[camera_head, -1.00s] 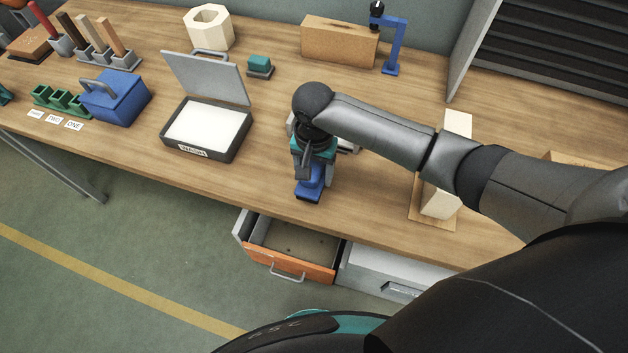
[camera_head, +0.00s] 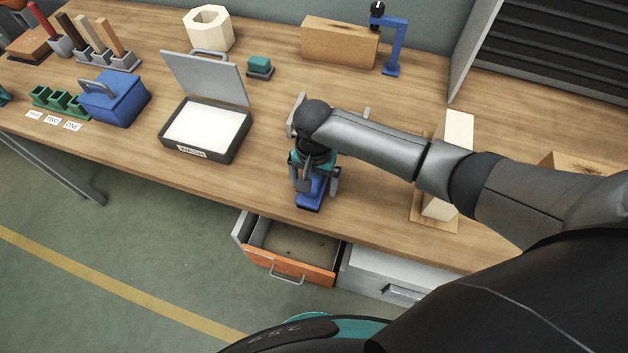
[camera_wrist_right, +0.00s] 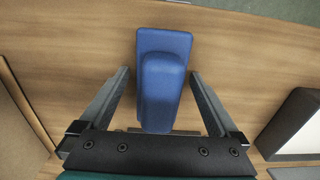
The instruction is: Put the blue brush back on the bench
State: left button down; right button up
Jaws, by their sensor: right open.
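The blue brush (camera_head: 313,187) is at the bench's (camera_head: 225,182) front edge, above the open drawer. It looks to be resting on the wood, though its underside is hidden. My right gripper (camera_head: 316,188) is over it, pointing down. In the right wrist view the brush (camera_wrist_right: 163,85) lies between the two fingers of my right gripper (camera_wrist_right: 159,74). The fingers are open, with a visible gap on each side of the brush. The upper part of the brush is partly hidden by the gripper in the head view. My left gripper is not in view.
An orange-fronted drawer (camera_head: 289,262) stands open below the bench edge. An open case (camera_head: 184,150) and a blue toolbox (camera_head: 115,98) stand to the left. A cream block (camera_head: 458,128) stands to the right under my arm. Bare wood lies between the case and the gripper.

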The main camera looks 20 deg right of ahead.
aim_at(314, 176)
notch_tip(314, 176, up, 12)
jog(key=shift+r+p, duration=0.2)
jog(key=shift+p, duration=1.05)
dwell(0.6)
